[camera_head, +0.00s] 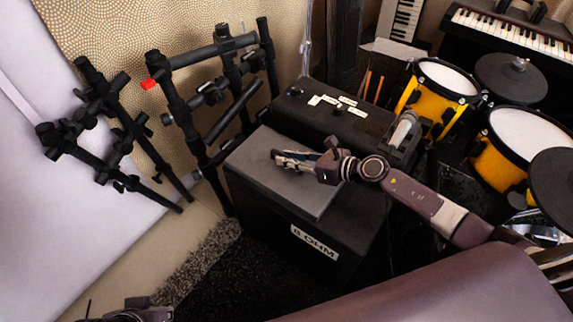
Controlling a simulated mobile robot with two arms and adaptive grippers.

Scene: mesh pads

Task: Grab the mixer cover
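A flat grey panel (262,155) lies on top of a black box labelled "B.OHM" (280,226); it looks like the mixer cover, though I cannot be sure. My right gripper (284,159) reaches in from the right and is over the panel's middle. Its fingers point left; I cannot tell whether they touch the panel or have anything between them. My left gripper (128,312) shows only in part at the bottom left edge, low and well away from the panel. Its fingertips are not clear.
A black case with white labels (325,118) stands just behind the panel. Black rack stands (205,95) are at the left. Yellow drums (440,95) and a keyboard (515,35) are at the right and back. A dark rug (225,285) lies in front of the box.

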